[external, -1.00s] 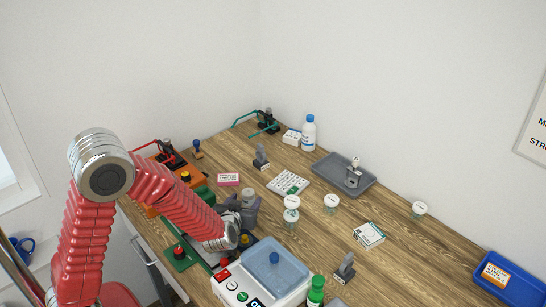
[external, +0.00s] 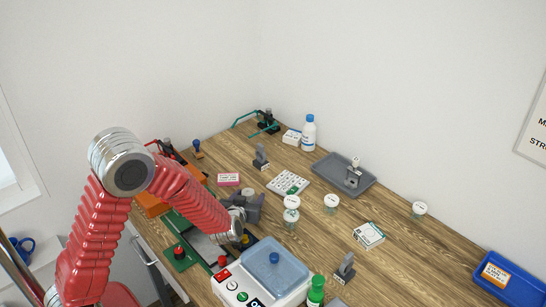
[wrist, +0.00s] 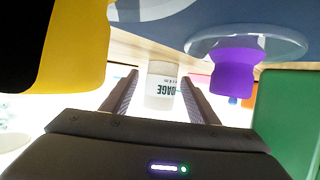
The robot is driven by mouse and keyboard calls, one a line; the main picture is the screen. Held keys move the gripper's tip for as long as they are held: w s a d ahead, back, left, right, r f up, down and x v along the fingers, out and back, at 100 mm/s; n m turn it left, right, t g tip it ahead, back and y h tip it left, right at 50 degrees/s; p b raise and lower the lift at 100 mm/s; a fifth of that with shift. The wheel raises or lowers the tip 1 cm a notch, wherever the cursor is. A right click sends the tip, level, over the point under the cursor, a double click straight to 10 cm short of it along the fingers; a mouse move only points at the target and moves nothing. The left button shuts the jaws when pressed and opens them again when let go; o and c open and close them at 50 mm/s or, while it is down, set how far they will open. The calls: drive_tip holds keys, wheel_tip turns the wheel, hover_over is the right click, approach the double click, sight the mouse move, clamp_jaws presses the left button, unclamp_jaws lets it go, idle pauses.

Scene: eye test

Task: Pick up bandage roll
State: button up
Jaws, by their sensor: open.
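The bandage roll (wrist: 161,86) is a pale cylinder with dark printed letters, seen in the wrist view between the two fingers of my gripper (wrist: 160,79). The fingers are apart, with bright gaps on both sides of the roll, and they do not grip it. In the external view my gripper (external: 251,207) is low over the wooden table, behind the white device. A small pale round top (external: 249,191) shows at its far side and may be the roll; my gripper hides the rest.
A white device (external: 265,280) with a blue lid stands in front of my gripper. Lidded jars (external: 291,212) are close on the right. A purple knob (wrist: 233,72), a green block (wrist: 285,105) and a yellow-black part (wrist: 75,50) flank the fingers.

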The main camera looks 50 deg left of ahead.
sight(249, 191)
drive_tip(key=shift+c, duration=0.5)
drive_tip(key=c, duration=1)
drive_tip(key=shift+r, duration=5)
